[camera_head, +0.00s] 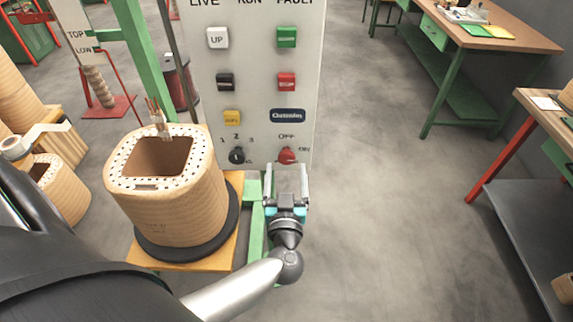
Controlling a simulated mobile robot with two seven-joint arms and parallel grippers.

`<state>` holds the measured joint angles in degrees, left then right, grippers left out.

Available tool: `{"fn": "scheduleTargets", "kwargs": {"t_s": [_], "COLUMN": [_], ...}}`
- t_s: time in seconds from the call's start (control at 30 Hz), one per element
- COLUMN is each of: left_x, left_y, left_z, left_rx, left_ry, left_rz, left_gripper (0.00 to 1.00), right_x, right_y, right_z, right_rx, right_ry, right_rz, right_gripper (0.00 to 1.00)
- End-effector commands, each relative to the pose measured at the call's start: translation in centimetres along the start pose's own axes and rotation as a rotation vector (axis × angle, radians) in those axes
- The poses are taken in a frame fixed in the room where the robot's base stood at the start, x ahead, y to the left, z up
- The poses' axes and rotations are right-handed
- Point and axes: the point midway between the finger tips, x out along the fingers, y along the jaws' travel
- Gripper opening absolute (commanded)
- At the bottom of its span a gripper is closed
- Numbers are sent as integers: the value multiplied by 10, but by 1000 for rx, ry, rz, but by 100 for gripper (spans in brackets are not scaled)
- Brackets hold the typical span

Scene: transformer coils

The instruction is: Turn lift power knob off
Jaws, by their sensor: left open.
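The red power knob (287,155) sits at the lower right of the grey control panel (256,70), with OFF printed above it and ON to its right. I cannot tell which way the knob points. My left gripper (288,178) is open, just below the knob in the picture. Its fingers reach up towards the panel and appear empty; whether they touch the knob is unclear. My right gripper is not in view.
A black selector knob (237,156) and several coloured buttons share the panel. A large wound coil (170,205) stands on a yellow platform (215,258) to the left. Workbenches (525,38) line the right, with clear floor (390,220) between.

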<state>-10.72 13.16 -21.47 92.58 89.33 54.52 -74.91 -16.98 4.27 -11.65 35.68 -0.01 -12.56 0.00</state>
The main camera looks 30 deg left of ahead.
Motion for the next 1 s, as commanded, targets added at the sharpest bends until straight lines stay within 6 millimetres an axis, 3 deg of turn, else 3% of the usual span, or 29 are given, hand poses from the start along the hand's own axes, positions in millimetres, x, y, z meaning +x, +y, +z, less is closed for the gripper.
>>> {"fn": "scheduleTargets", "kwargs": {"t_s": [0.2,0.57,1.0], "left_x": [26,31,31], "left_y": [0,0,0], "left_z": [1,0,0], "left_rx": [2,1,0], "left_ry": [1,-1,-1], "left_rz": [1,1,1], "left_gripper": [81,81,34], "right_x": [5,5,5], "right_y": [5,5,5], "right_z": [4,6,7], "right_rx": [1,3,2], "right_ry": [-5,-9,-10], "right_rz": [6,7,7], "right_gripper": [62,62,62]}}
